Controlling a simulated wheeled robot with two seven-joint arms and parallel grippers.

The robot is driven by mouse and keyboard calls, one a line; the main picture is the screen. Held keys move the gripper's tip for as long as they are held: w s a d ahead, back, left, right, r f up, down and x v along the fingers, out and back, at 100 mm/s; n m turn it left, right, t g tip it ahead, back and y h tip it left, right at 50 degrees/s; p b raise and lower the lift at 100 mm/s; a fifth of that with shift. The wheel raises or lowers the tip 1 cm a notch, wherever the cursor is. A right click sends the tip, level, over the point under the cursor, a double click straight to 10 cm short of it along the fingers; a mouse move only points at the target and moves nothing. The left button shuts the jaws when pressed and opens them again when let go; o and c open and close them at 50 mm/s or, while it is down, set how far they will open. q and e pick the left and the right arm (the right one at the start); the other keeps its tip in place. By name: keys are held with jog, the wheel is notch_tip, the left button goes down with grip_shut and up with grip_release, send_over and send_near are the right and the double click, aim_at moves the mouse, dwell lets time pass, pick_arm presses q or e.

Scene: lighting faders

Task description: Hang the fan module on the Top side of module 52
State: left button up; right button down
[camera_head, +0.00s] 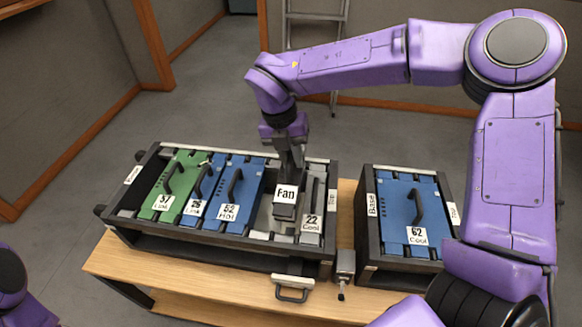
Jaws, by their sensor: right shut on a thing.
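My right gripper (291,165) reaches down over the open rack and is shut on the fan module. The dark fan module (284,212), with a white "Fan" label, is upright at or just above the gap between module 52 and module 22. I cannot tell whether it touches the rack. Module 52 (242,207) is blue, has a black handle and a "52 Hot" label, and sits in the rack left of the fan module. The grey module 22 (312,213) is to the right of the fan. My left gripper is out of view.
The dark rack (200,240) also holds a green module 37 (165,195) and a blue module (197,190). A second box (366,250) with blue module 62 (408,215) stands to the right. A metal latch-like part (345,268) is between them on the wooden table (180,275).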

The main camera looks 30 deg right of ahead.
notch_tip(320, 180, up, 6)
jog(key=p, duration=0.4)
jog(key=shift+r+p, duration=0.2)
jog(key=shift+p, duration=0.15)
jog(key=shift+f, duration=0.1)
